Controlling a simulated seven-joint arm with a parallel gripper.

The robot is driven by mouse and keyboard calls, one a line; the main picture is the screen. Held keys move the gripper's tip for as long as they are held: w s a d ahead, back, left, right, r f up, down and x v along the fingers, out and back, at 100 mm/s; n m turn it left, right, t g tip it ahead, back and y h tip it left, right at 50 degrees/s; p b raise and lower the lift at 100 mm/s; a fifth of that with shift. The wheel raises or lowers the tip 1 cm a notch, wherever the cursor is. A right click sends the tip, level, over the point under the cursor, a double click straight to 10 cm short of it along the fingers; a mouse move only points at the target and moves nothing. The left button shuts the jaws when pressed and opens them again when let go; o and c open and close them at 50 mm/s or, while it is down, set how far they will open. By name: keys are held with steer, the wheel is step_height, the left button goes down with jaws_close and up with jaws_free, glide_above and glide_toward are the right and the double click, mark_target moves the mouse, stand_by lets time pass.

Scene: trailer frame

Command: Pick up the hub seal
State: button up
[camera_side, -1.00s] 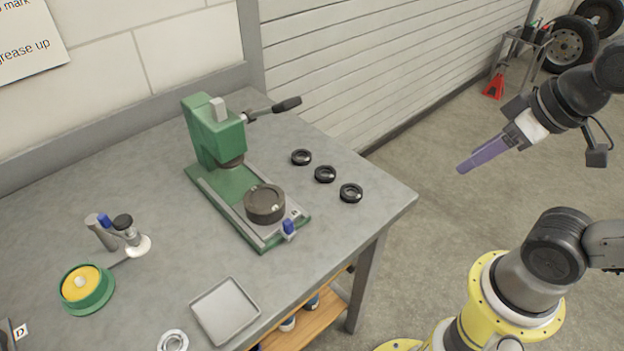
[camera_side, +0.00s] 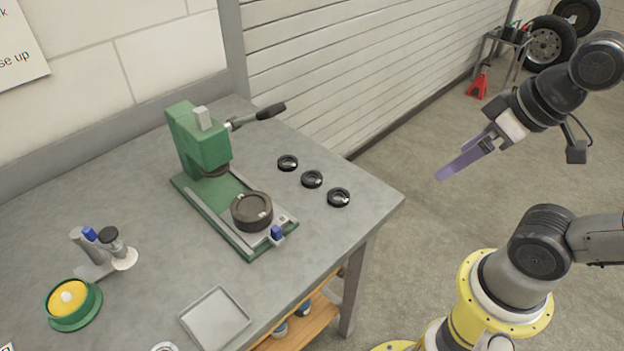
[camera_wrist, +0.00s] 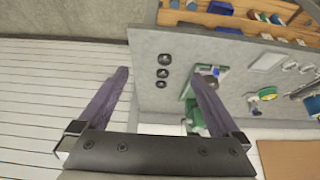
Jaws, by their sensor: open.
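Three black ring-shaped seals lie in a row on the grey bench: a far one (camera_side: 287,163), a middle one (camera_side: 312,179) and a near one (camera_side: 339,197) by the bench's right edge. I cannot tell which one is the hub seal. They also show as small dark rings in the wrist view, such as the middle ring (camera_wrist: 162,73), between my fingers in the picture. My gripper (camera_side: 462,164) has purple fingers and is in the air to the right of the bench, well apart from the seals. In the wrist view my gripper (camera_wrist: 160,80) is open and empty.
A green press (camera_side: 200,145) with a lever stands left of the seals, a dark round part (camera_side: 251,211) on its base. A grey tray (camera_side: 215,318), a green-and-yellow tin (camera_side: 72,303) and a small tool stand (camera_side: 100,250) are nearer. Bench (camera_side: 330,235) around the seals is clear.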

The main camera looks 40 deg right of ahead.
steer(key=w+r+m, duration=0.6)
steer(key=w+m, duration=0.1)
steer(key=m, duration=0.2)
steer(key=m+g, duration=0.6)
steer(key=m, duration=0.3)
glide_above(313, 171)
steer(key=s, duration=0.2)
steer(key=f, duration=2.2)
steer(key=shift+w+a, duration=0.2)
steer(key=shift+a, duration=0.1)
steer(key=shift+w+a+f, duration=0.1)
steer(key=shift+a+f, duration=0.1)
steer(key=shift+f, duration=1.3)
steer(key=shift+a+f, duration=0.15)
steer(key=shift+f, duration=1.3)
